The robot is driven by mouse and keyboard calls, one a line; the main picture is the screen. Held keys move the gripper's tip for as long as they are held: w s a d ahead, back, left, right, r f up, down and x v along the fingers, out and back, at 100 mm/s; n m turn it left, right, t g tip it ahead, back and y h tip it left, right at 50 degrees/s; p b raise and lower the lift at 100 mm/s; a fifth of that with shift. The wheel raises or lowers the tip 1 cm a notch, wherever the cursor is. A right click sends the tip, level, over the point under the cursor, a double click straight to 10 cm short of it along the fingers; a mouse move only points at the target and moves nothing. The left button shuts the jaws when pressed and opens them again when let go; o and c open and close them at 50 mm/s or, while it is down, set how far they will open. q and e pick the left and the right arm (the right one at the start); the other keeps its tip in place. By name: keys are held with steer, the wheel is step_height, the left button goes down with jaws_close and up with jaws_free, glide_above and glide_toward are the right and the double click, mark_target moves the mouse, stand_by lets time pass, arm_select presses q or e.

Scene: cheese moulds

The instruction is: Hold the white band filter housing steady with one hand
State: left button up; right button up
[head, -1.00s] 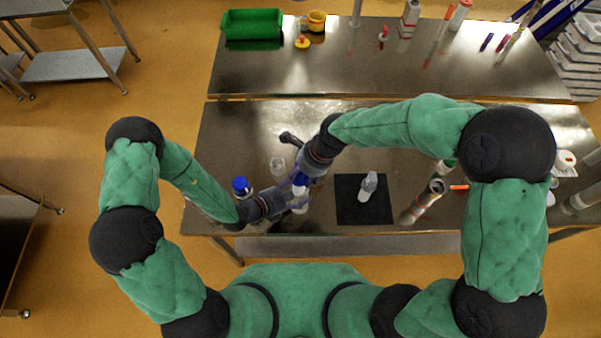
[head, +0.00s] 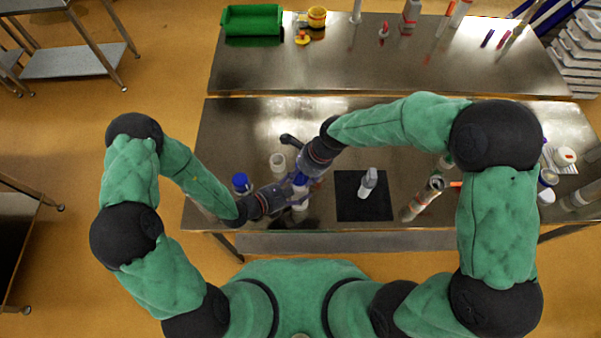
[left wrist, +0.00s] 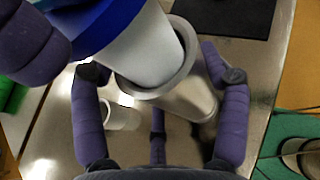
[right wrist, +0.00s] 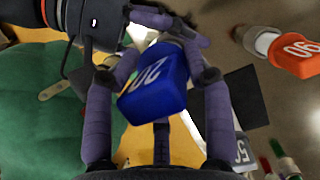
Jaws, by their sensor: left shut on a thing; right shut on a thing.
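In the head view my two grippers meet over the left part of the near bench. My left gripper (left wrist: 158,72) is shut around the pale, open-topped housing (left wrist: 180,98), which I take for the white band filter housing; in the head view its lower part (head: 300,204) shows white. A white cylinder (left wrist: 142,50) with a blue top (left wrist: 95,22) stands tilted in the housing's mouth in the left wrist view. The housing's base is mostly hidden.
A blue-capped item (head: 241,182) and a whitish cup (head: 278,161) stand close to the grippers. A black mat (head: 350,205) with a white bottle (head: 368,181) lies to the right. A tilted cylinder (head: 425,197) is farther right. A green bin (head: 251,31) sits on the far bench.

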arm_select(q)
steer(key=shift+f, duration=0.1)
arm_select(e)
steer(key=shift+f, duration=1.25)
steer(key=o, duration=1.6)
steer(key=v, duration=1.2)
arm_select(q)
steer(key=o, duration=1.4)
steer(key=shift+o, duration=0.2)
